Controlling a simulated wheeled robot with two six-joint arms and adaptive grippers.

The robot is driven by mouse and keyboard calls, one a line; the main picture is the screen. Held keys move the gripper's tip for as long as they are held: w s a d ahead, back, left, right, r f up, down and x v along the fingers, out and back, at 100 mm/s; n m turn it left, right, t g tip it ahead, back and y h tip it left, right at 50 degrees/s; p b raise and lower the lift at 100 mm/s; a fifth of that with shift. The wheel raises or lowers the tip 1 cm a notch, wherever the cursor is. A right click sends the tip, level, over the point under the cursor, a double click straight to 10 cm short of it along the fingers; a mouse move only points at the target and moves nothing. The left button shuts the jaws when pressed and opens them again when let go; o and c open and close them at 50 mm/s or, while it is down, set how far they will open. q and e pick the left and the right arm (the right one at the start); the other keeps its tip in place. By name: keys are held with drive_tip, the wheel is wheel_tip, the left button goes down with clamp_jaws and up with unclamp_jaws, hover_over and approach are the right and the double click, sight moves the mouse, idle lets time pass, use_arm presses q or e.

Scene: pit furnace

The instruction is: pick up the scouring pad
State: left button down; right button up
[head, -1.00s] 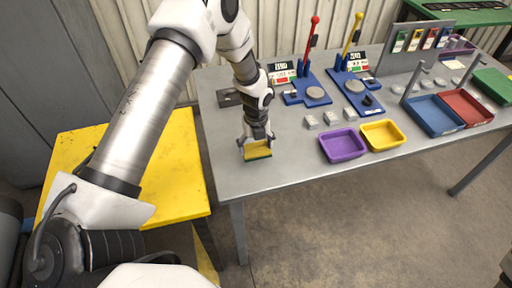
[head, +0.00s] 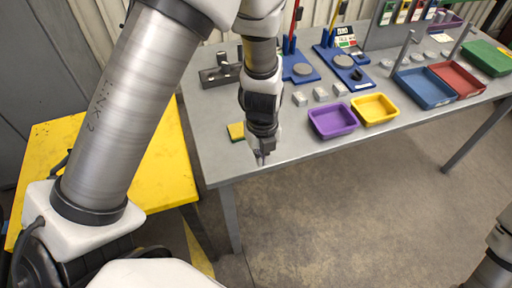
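The scouring pad (head: 236,131), yellow on top with a thin dark edge, lies flat on the grey table near its left end. My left gripper (head: 261,160) points down just right of the pad and nearer the front edge of the table. A small gap of table shows between them, so the gripper is not holding the pad. The fingertips are small and seen at a slant; I cannot tell whether they are open or shut. My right gripper is out of view.
A purple tray (head: 333,121) and a yellow tray (head: 375,109) stand to the right, with small grey blocks (head: 320,94) behind. A grey metal fixture (head: 219,74) stands behind the pad. Blue and red bins are farther right. A yellow table (head: 160,170) is at left.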

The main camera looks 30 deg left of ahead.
use_arm(q)
drive_tip(key=shift+s+d, duration=0.1)
drive_tip(key=c, duration=1.8)
unclamp_jaws()
drive_tip(key=o, duration=1.4)
